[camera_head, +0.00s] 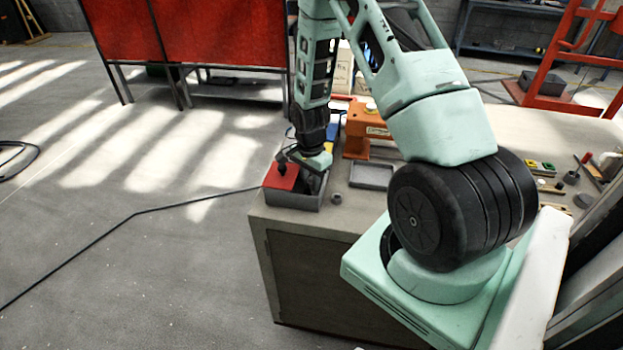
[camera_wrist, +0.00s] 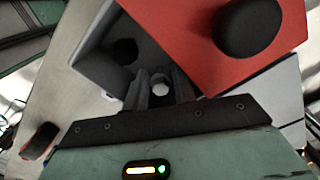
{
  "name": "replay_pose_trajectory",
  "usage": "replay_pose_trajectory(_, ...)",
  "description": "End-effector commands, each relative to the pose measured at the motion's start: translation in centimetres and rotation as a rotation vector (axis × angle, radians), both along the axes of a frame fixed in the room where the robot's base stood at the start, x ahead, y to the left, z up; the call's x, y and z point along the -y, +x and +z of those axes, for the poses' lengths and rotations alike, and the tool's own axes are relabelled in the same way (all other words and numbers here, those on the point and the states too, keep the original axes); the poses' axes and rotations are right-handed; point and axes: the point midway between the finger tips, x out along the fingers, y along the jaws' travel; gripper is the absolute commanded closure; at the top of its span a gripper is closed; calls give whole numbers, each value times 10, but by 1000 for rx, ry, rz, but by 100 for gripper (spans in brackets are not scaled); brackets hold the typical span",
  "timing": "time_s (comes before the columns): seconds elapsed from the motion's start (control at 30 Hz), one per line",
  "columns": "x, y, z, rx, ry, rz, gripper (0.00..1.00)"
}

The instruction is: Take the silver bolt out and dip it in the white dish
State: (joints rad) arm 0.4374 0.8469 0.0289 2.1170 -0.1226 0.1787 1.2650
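A grey box (camera_head: 290,199) stands at the table's near left corner, with a red lid (camera_head: 282,177) lying askew over part of its opening. In the wrist view the red lid (camera_wrist: 190,30) with its black knob covers the right side, and the grey box (camera_wrist: 92,62) is open at the left. My gripper (camera_wrist: 158,80) points down into this opening. A small round silvery end, apparently the silver bolt (camera_wrist: 161,89), shows between its fingers. I cannot tell whether they press on it. A dark round spot is beside them. I cannot make out a white dish for certain.
A shallow grey tray (camera_head: 371,176) lies right of the box, with a small grey ring or nut (camera_head: 337,198) in front. An orange stand (camera_head: 366,128) is behind. Small tools lie at the table's right. A cable runs across the floor at left.

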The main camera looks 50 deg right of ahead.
Motion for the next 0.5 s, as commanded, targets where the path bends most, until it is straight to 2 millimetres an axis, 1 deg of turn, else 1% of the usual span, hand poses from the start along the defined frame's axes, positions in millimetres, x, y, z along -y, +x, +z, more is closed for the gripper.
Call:
replay_pose_trajectory(0.27,0,0,-2,0,0,0,74)
replay_pose_trajectory(0.3,0,0,-2,0,0,0,85)
replay_pose_trajectory(0.37,0,0,-2,0,0,0,100)
replay_pose_trajectory(0.5,0,0,-2,0,0,0,100)
